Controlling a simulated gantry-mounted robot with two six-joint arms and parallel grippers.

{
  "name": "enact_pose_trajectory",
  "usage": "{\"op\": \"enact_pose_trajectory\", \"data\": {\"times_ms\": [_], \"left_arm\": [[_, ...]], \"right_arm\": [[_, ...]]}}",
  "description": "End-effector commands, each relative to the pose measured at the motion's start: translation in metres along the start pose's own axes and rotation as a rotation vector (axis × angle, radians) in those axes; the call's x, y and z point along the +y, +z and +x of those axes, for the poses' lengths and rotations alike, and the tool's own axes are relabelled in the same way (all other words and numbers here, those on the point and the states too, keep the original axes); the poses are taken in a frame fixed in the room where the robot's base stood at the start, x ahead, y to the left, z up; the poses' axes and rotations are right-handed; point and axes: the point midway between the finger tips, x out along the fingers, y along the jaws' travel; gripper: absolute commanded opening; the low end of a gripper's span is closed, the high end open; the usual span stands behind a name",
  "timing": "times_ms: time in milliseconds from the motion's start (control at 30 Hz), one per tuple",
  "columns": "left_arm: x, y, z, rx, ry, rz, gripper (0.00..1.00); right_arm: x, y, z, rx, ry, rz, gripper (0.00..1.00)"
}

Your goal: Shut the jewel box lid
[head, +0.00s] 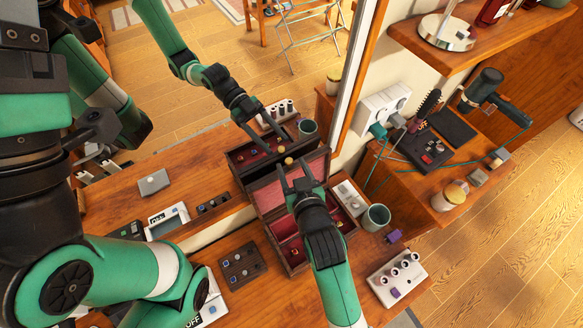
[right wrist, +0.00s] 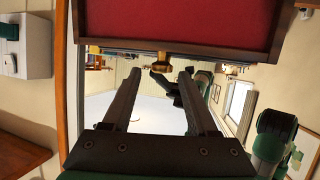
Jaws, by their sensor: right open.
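The jewel box (head: 290,254) is dark wood with red-lined compartments and stands on the wooden dresser before the mirror. Its lid (head: 268,197) is up, with its red lining showing. The lid also fills the top of the right wrist view (right wrist: 190,22). A small gold clasp (right wrist: 162,67) sits at the lid's edge. My right gripper (head: 291,163) is open at the lid's upper edge, its fingers either side of the clasp in the picture; contact cannot be told. The gripper hides part of the lid and box. My left arm is at the left; its gripper cannot be made out.
The mirror (head: 190,150) behind the box reflects it and my arms. A grey-green cup (head: 376,217) and a white holder with rolls (head: 397,278) stand right of the box. A dark tray (head: 242,264) lies left of it. A wooden post (head: 357,65) rises behind.

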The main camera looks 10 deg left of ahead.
Motion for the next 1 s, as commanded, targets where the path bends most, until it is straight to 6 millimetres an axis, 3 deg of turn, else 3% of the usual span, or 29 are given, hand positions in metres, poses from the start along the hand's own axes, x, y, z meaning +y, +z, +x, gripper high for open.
{"op": "enact_pose_trajectory", "data": {"times_ms": [133, 400, 733, 1000], "left_arm": [[0.0, 0.0015, -0.0017, 0.0, 0.0, 0.0, 0.59], [0.0, 0.0014, -0.0015, 0.0, 0.0, 0.0, 0.59], [0.0, 0.0015, -0.0016, 0.0, 0.0, 0.0, 0.59], [0.0, 0.0015, -0.0015, 0.0, 0.0, 0.0, 0.59]], "right_arm": [[0.0002, 0.0, 0.0101, 0.0, 0.0, 0.0, 0.59], [0.0002, -0.0002, 0.011, 0.0, 0.0, 0.0, 0.57], [0.0002, -0.0002, 0.0108, 0.0, 0.0, 0.0, 0.0], [0.0002, -0.0002, 0.0108, 0.0, 0.0, 0.0, 0.0]]}}
